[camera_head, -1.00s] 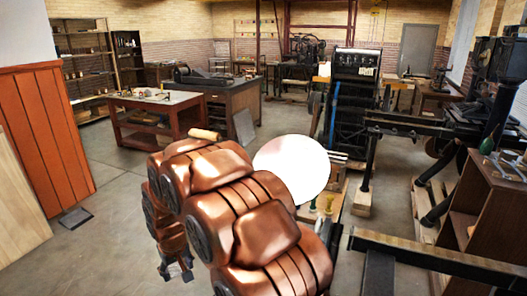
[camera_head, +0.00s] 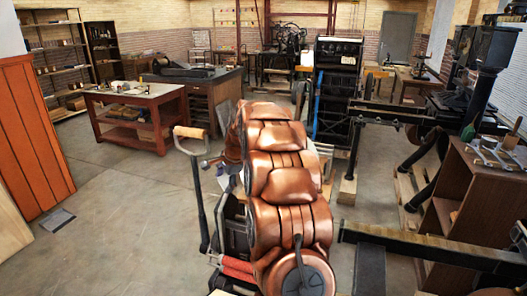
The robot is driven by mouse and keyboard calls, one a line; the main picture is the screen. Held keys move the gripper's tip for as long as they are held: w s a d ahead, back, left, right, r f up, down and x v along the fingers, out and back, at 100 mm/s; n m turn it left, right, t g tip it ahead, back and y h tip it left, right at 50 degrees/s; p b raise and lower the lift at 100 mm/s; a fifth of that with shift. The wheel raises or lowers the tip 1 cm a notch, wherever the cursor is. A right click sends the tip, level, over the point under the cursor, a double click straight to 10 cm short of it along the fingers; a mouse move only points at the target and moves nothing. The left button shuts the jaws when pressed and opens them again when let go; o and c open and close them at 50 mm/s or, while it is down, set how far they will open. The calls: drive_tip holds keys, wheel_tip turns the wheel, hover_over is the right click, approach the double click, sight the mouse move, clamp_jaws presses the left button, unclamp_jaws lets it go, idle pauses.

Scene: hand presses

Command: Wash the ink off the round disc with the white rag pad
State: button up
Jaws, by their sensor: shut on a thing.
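My copper-coloured arm (camera_head: 285,190) fills the middle of the view and stands in front of the press. My gripper is hidden behind the arm, so its jaws do not show. The round disc is hidden behind the arm as well. I cannot make out the white rag pad. Left of the arm are parts of the hand press: a dark lever (camera_head: 199,205), a tan wooden grip (camera_head: 190,132) on a pale bent rod, and reddish rollers (camera_head: 238,268) low down.
A red-brown table (camera_head: 140,100) stands at the left back, beside a larger bench (camera_head: 205,92). A brown cabinet (camera_head: 485,195) and a dark beam (camera_head: 430,252) are at the right.

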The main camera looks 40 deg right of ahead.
drive_tip(key=s+d+r+m+h, duration=0.1)
drive_tip(key=d+m, duration=0.1)
drive_tip(key=d, duration=0.3)
drive_tip(key=s+d+r+m+t+h, duration=0.1)
drive_tip(key=s+d+r+m, duration=0.1)
drive_tip(key=d, duration=0.3)
drive_tip(key=s+d+r+m+h+b, duration=0.1)
drive_tip(key=d+r+m, duration=0.1)
drive_tip(key=d+m, duration=0.2)
drive_tip(key=shift+s+d+r+t+h, duration=0.1)
drive_tip(key=shift+d+r+t+h, duration=0.1)
drive_tip(key=shift+d, duration=0.2)
drive_tip(key=shift+s+d+r+t+h, duration=0.1)
drive_tip(key=shift+d+t, duration=0.1)
drive_tip(key=shift+d, duration=0.2)
drive_tip(key=s+f+b, duration=0.1)
drive_tip(key=s+b, duration=0.1)
drive_tip(key=s+f+b, duration=0.1)
drive_tip(key=s+b, duration=0.1)
drive_tip(key=s, duration=0.1)
drive_tip(key=s+f+b, duration=0.1)
drive_tip(key=s+b, duration=0.1)
drive_tip(key=shift+s+f, duration=0.3)
drive_tip(key=shift+s, duration=0.1)
drive_tip(key=shift+w+d+f, duration=0.3)
drive_tip(key=shift+d+f, duration=0.1)
drive_tip(key=shift+f, duration=0.05)
drive_tip(key=shift+w+d+f, duration=0.15)
drive_tip(key=shift+d+f, duration=0.2)
drive_tip(key=shift+f, duration=0.15)
